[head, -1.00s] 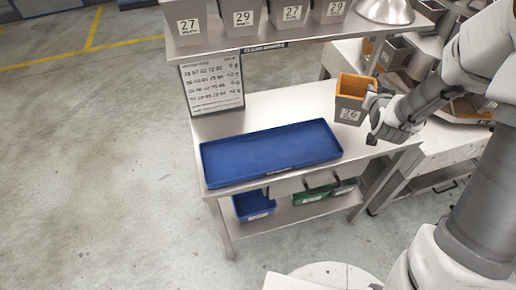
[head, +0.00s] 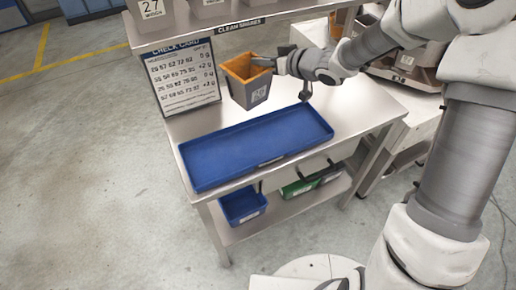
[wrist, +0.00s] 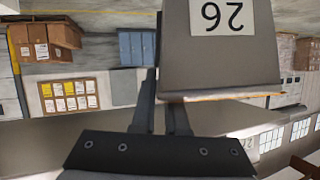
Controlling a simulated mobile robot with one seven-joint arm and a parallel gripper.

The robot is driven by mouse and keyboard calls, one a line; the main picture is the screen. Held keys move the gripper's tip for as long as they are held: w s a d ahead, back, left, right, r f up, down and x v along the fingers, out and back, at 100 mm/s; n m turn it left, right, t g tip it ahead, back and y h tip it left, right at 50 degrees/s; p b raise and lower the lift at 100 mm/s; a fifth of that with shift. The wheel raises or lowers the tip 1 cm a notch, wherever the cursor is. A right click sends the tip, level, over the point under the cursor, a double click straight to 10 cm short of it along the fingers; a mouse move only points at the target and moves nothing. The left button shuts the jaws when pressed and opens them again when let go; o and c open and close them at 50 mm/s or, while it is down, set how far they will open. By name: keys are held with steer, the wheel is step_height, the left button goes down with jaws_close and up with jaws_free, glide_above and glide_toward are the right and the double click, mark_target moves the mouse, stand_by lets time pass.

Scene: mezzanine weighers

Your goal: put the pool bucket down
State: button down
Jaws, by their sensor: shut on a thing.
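The pool bucket (head: 250,92) is a small grey tapered bucket with an orange inside and a white number label. In the wrist view the bucket (wrist: 220,65) fills the upper right, its label reading 26 upside down. My gripper (head: 267,63) is shut on its rim from the right, and the bucket hangs nearly upright. The tray is empty.
The steel bench (head: 355,100) has bare top to the right of the tray. A check card (head: 182,78) stands at the back left. Above is a shelf marked clean spares (head: 240,27) with grey buckets. A blue bin (head: 242,207) and a green bin (head: 300,187) sit on the lower shelf.

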steer(key=shift+s+a+f+n+g+y+b, duration=0.25)
steer(key=shift+a+f+n+g+b, duration=0.1)
steer(key=shift+a, duration=0.1)
steer(key=shift+s+a+f+n+g+y+b, duration=0.1)
steer(key=shift+a+f+n+g+y+b, duration=0.15)
steer(key=shift+a+n+g, duration=0.15)
steer(key=shift+s+a+f, duration=0.15)
steer(key=shift+s, duration=0.1)
steer(key=s+a+f+b, duration=0.4)
steer(key=s+f+b, duration=0.3)
steer(key=s+f, duration=0.3)
steer(key=shift+a+f, duration=0.3)
steer(key=shift+a, duration=0.05)
steer(key=c, duration=1.4)
jaws_free()
steer(key=shift+s+f, duration=0.1)
steer(key=shift+f, duration=0.05)
steer(key=o, duration=0.5)
steer(key=shift+c, duration=0.2)
